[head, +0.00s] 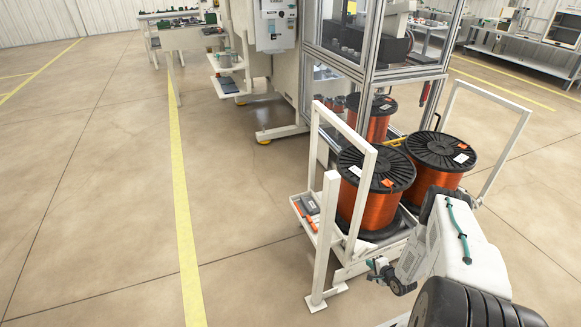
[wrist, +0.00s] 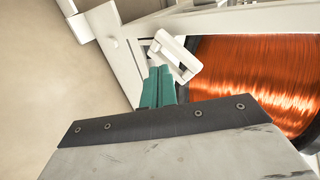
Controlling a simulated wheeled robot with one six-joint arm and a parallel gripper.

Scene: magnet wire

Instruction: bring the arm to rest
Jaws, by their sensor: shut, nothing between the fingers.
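My arm comes in at the lower right of the head view, in front of the white cart (head: 322,245). My gripper (head: 374,266) is at its end, low beside the cart's near corner and pointing left. In the wrist view its teal fingers (wrist: 158,84) are together with nothing between them. A white bracket-like part (wrist: 176,54) shows just beyond the fingertips; I cannot tell whether they touch it. Orange copper wire on a spool (wrist: 262,78) fills the right of that view, apart from the fingers.
Two black-flanged spools of copper wire (head: 370,205) (head: 432,160) stand on the cart between its upright white frames. Another spool (head: 378,118) is behind, by the glazed machine enclosure (head: 385,80). The floor (head: 90,180) left of the yellow line (head: 182,210) is clear.

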